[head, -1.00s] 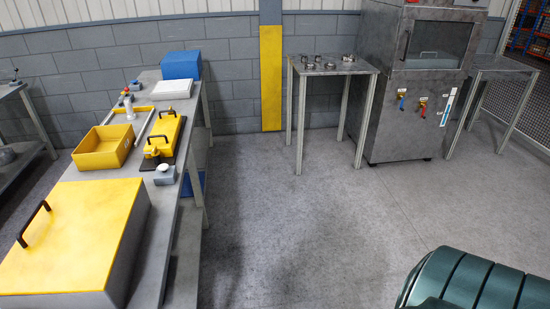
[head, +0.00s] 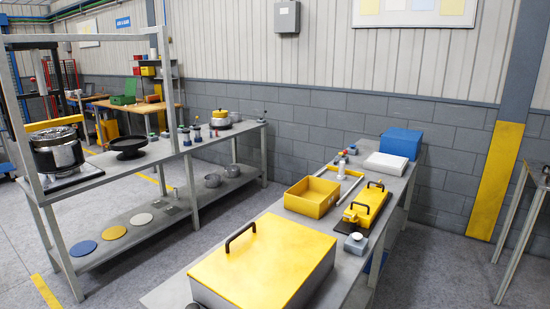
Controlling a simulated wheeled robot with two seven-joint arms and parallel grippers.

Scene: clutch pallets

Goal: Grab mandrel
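I cannot tell for sure which object is the mandrel. Several small upright tools with coloured tops (head: 197,133) stand on the long grey bench at the left. A black dish-shaped part (head: 130,147) and a shiny metal pot-like unit (head: 58,150) stand on the same bench. A small white-and-red upright piece (head: 342,164) stands on the nearer grey table. Neither of my grippers shows in the head view.
The nearer table (head: 175,293) carries a large yellow-lidded box (head: 265,262), a yellow bin (head: 312,197), a yellow handled fixture (head: 366,206) and a blue box (head: 401,143). Discs (head: 82,248) lie on the left bench's lower shelf. Floor (head: 150,265) shows between the two.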

